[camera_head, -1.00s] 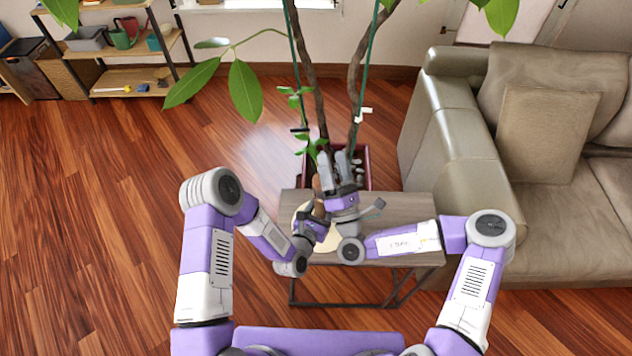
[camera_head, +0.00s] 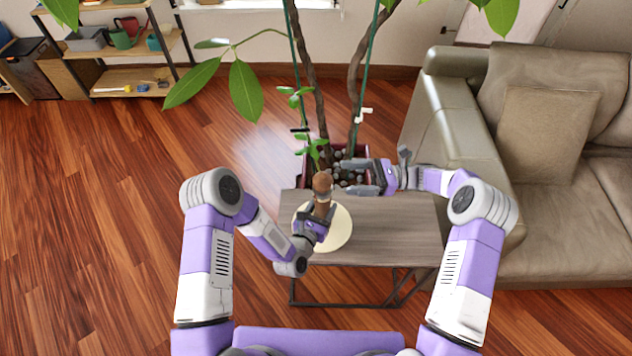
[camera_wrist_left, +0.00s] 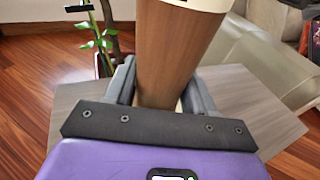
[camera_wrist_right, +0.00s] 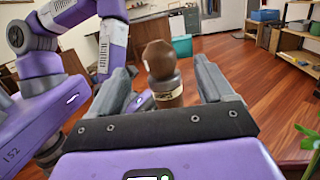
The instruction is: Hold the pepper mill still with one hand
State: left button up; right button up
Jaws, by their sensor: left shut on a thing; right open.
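The brown wooden pepper mill (camera_head: 322,187) stands upright over a round cream board (camera_head: 340,228) on the small grey-brown table (camera_head: 395,225). My left gripper (camera_head: 318,219) is shut around the mill's body. In the left wrist view the brown body (camera_wrist_left: 172,55) rises between the two fingers (camera_wrist_left: 158,90). My right gripper (camera_head: 362,178) is open, just right of the mill's top, with its fingers pointing left. In the right wrist view the mill's rounded head (camera_wrist_right: 160,60) and a light band below it show between the spread fingers (camera_wrist_right: 170,82), apart from them.
A potted plant with tall stems (camera_head: 318,90) stands right behind the table, its leaves near my right gripper. A beige sofa (camera_head: 465,150) is at the right. A shelf (camera_head: 125,75) stands at the far left. The table's right part is clear.

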aim_at(316, 183)
jog(key=shift+n+g+h, duration=0.3)
jog(key=shift+n+h, duration=0.2)
jog(key=shift+h, duration=0.4)
jog(key=a, duration=0.3)
jog(key=s+a, duration=0.1)
jog(key=a, duration=0.2)
jog(key=s+a, duration=0.1)
jog(key=a, duration=0.3)
jog(key=shift+a+f, duration=0.1)
jog(key=shift+f, duration=0.2)
jog(key=shift+c, duration=0.3)
jog(key=c, duration=1)
